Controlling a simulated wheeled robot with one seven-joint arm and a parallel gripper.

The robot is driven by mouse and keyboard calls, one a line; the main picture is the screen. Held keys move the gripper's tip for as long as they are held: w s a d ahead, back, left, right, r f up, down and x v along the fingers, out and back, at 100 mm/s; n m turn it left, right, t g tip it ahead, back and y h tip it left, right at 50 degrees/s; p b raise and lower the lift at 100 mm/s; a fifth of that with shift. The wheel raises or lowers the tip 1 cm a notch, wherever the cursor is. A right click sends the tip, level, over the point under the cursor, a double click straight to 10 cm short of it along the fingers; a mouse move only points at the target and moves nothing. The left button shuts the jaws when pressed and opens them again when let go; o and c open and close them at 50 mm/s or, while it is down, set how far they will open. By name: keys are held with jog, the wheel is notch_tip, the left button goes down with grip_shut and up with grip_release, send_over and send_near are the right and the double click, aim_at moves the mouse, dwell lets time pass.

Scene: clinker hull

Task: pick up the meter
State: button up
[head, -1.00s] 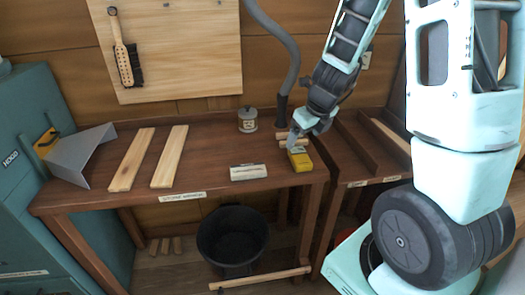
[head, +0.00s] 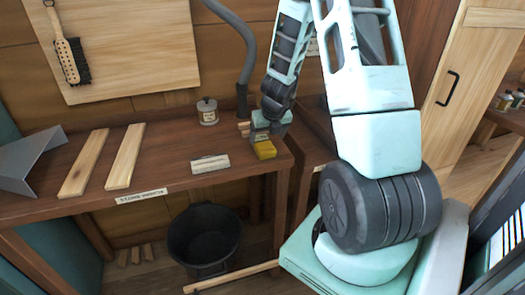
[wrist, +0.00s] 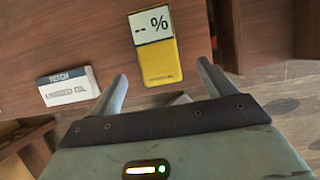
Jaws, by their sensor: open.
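The meter (head: 265,150) is a small yellow block lying near the front right corner of the wooden bench (head: 165,195). In the wrist view the meter (wrist: 152,62) shows a pale display reading "-- %" above its yellow body. My gripper (head: 262,138) is just above and behind it in the head view, hiding part of it. In the wrist view my gripper (wrist: 162,72) is open, with one finger on each side of the meter's lower end and a gap on both sides. I cannot tell how high the fingertips are above the bench.
A pale labelled block (head: 210,164) lies left of the meter; it also shows in the wrist view (wrist: 68,86). A lidded jar (head: 208,111), a hanging grey hose (head: 240,55) and small wood pieces (head: 243,128) are behind. A black bucket (head: 205,240) stands below.

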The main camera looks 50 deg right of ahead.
aim_at(264, 145)
jog(key=shift+x, duration=2.75)
jog(key=shift+w+a, duration=0.1)
jog(key=c, duration=1.2)
